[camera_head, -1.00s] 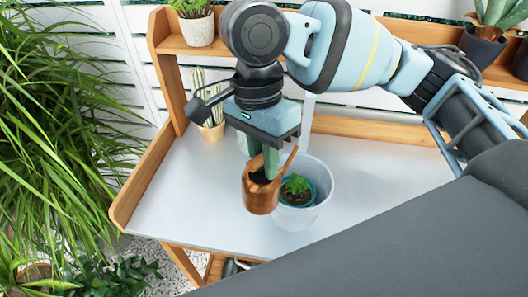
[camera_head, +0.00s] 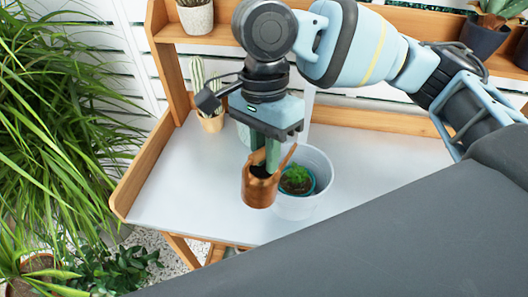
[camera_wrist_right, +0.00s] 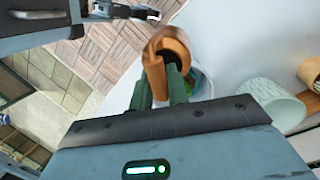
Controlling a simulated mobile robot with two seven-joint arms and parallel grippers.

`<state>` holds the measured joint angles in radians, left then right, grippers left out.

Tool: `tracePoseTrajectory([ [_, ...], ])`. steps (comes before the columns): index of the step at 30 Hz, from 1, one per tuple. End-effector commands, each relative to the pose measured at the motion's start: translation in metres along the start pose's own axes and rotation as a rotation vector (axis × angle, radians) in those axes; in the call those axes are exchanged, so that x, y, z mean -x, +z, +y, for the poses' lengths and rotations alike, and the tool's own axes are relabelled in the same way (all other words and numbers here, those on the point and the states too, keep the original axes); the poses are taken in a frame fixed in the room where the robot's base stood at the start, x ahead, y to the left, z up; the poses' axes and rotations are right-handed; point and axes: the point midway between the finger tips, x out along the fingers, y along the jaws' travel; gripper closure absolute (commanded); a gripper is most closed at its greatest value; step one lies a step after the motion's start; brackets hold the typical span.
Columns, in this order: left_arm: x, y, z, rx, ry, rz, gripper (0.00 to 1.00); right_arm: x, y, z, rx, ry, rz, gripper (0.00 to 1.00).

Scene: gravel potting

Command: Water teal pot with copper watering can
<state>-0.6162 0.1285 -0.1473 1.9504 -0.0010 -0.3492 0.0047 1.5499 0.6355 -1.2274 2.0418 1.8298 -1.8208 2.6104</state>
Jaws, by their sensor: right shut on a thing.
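My right gripper (camera_head: 266,160) is shut on the copper watering can (camera_head: 258,188); in the right wrist view its green fingers (camera_wrist_right: 162,88) reach the can (camera_wrist_right: 168,48). The can looks nearly upright at the left side of a white bucket (camera_head: 300,208), overlapping its left edge in the head view. Its spout slants up to the right, with the tip over the bucket's back-left rim in the picture. The teal pot (camera_head: 312,182), with a leafy green plant (camera_head: 296,175), sits inside the bucket. I cannot tell the can's exact height.
A white tabletop (camera_head: 180,185) with wooden edges has free room left and right. A cactus in a tan pot (camera_head: 212,123) and a pale green pot (camera_wrist_right: 268,105) stand behind the gripper. A shelf (camera_head: 345,58) with potted plants runs along the back.

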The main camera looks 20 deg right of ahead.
Motion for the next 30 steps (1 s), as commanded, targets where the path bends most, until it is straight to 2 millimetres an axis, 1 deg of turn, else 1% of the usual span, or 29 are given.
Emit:
tracePoseTrajectory([
  [30,0.000,0.000,0.000,0.000,0.000,0.000,0.12,0.028,-0.012,0.005,0.056,0.000,-0.318,1.00],
])
